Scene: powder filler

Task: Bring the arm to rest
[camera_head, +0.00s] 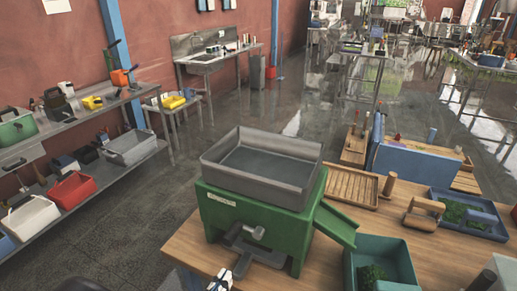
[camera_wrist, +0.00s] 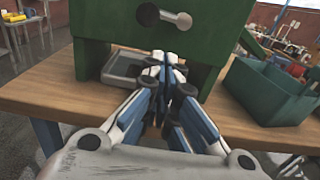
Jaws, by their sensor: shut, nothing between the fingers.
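My gripper (camera_wrist: 161,90) is shut and empty in the wrist view, its blue and white fingers together in front of the green filler machine (camera_wrist: 215,45). A grey knob (camera_wrist: 165,17) on the machine's front is just above the fingertips. A grey tray (camera_wrist: 120,68) sits low in the machine's opening, left of the fingers and partly hidden by them. In the head view, a small part of my gripper (camera_head: 220,281) shows at the bottom edge, in front of the green machine (camera_head: 255,225) with its grey hopper (camera_head: 262,163) on top. I cannot tell whether the fingers touch anything.
The machine stands on a wooden table (camera_head: 185,245). A green chute (camera_head: 335,224) slopes right toward a teal bin (camera_head: 388,250). Floor to the left is clear up to a shelf (camera_head: 85,185).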

